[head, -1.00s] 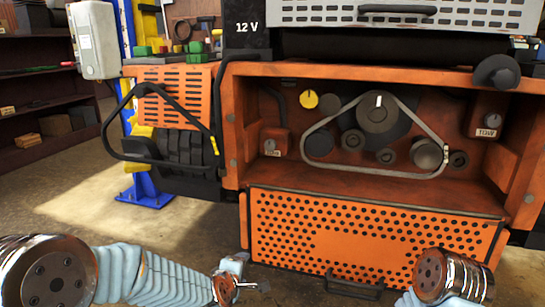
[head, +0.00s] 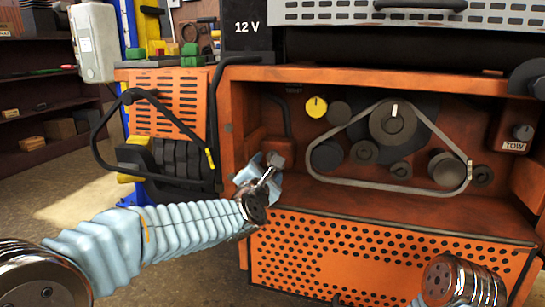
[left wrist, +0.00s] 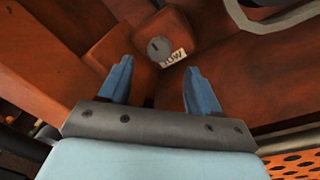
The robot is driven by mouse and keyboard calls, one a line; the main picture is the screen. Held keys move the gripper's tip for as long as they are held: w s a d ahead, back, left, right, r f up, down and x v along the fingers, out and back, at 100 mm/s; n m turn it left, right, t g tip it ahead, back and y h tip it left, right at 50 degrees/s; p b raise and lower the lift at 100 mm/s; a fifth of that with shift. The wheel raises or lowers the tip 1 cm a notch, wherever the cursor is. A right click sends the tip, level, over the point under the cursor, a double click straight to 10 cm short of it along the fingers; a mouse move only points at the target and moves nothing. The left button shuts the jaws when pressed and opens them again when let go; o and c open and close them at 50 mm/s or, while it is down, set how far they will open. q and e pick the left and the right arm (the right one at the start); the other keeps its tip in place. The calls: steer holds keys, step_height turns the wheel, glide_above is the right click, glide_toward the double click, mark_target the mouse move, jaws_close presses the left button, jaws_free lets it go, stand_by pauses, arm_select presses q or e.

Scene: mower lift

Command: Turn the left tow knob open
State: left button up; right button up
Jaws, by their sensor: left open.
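The left tow knob (left wrist: 158,48) is a small grey round knob on a rust-orange block, with a white TOW label (left wrist: 173,58) beside it in the left wrist view. A small mark shows on its face. My left gripper (head: 268,172) reaches up to the block. In the left wrist view its blue fingers (left wrist: 157,68) are apart and empty, with the knob just beyond and between their tips.
The bay holds a belt (head: 328,180) around pulleys and a yellow knob (head: 316,106). The right tow knob (head: 523,132) is at the far right. A perforated orange panel (head: 380,255) lies below, and a black bar handle (head: 100,135) stands out at left.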

arm_select(q)
steer(key=p+x, duration=0.1)
steer(key=x, duration=0.6)
steer(key=shift+w, duration=0.15)
steer(key=shift+c, duration=0.2)
steer(key=c, duration=1)
